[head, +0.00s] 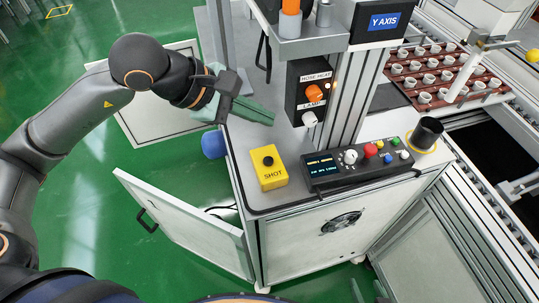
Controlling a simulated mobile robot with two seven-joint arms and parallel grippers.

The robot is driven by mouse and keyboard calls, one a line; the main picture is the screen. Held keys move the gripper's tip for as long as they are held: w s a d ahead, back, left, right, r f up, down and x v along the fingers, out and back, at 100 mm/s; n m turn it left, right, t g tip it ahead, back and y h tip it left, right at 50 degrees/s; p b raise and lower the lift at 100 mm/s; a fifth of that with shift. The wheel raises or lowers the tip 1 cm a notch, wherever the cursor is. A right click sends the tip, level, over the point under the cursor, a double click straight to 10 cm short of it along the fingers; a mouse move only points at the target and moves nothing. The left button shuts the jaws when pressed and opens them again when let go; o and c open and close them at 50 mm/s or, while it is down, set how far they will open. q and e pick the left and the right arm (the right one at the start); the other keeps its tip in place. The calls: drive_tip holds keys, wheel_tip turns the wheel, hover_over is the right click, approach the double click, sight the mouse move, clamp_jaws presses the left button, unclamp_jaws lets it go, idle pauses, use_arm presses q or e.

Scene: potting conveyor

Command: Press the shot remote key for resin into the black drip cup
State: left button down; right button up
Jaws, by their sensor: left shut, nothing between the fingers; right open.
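The yellow shot remote (272,183) lies on the grey cabinet top, near its front left corner. Its round black key (268,161) faces up, above the printed word SHOT. My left gripper (271,119) is shut and empty, above and behind the remote, apart from it. The black drip cup (427,133) stands upright at the right end of the cabinet top, within a yellow ring. The inside of the cup is dark, so I cannot tell what it holds. My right gripper is not in view.
A control panel (350,179) with a display and coloured knobs sits between remote and cup. A black box with HOSE HEAT and LAMP knobs (306,92) stands behind. A blue cylinder (213,145) is at the left edge. Cabinet doors hang open. Racked white cups (424,97) stand back right.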

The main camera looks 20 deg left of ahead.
drive_tip(key=shift+s, duration=0.1)
use_arm(q)
drive_tip(key=b, duration=0.3)
hover_over(268, 161)
drive_tip(key=a, duration=0.1)
wheel_tip(268, 161, down, 4)
drive_tip(key=shift+s+a+f, duration=0.1)
drive_tip(key=shift+s+f, duration=0.05)
drive_tip(key=shift+f, duration=0.05)
wheel_tip(268, 161, down, 3)
drive_tip(key=b, duration=0.2)
drive_tip(key=shift+f+b, duration=0.15)
drive_tip(key=shift+b, duration=0.15)
drive_tip(key=shift+f+b, duration=0.45)
drive_tip(key=shift+b, duration=0.1)
drive_tip(key=shift+f, duration=0.1)
use_arm(e)
drive_tip(key=shift+n+y, duration=0.3)
drive_tip(key=shift+y, duration=0.2)
drive_tip(key=w+a+f, duration=0.2)
drive_tip(key=a+f, duration=0.1)
drive_tip(key=shift+w+a+f, duration=0.1)
drive_tip(key=shift+a+f, duration=0.15)
drive_tip(key=shift+a, duration=0.05)
drive_tip(key=shift+s+d+f, duration=0.1)
drive_tip(key=shift+s+f, duration=0.15)
drive_tip(key=shift+s, duration=0.05)
